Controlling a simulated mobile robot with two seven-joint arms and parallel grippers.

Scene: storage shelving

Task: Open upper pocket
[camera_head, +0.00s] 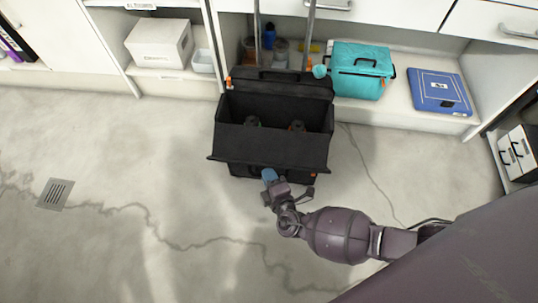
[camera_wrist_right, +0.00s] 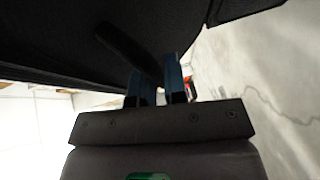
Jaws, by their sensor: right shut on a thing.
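A black tool bag (camera_head: 232,118) stands on the floor in front of the shelving, its main compartment open at the top. Its lid (camera_head: 285,85) stands up at the back, and a wide black front panel (camera_head: 262,148) slopes outward toward me. My right gripper (camera_head: 269,175) is at the bag's lower front, just below this panel's edge. In the right wrist view its blue fingers (camera_wrist_right: 158,85) are shut on a dark strap or handle (camera_wrist_right: 127,46) under the bag's dark fabric. The exact grip is partly hidden. My left gripper is not in view.
A teal bag (camera_head: 360,72) and a blue case (camera_head: 440,92) lie on the low shelf at the right. A white box (camera_head: 160,43) stands on the left shelf. Two poles rise behind the bag. The floor left of the bag is clear, with a drain (camera_head: 56,194).

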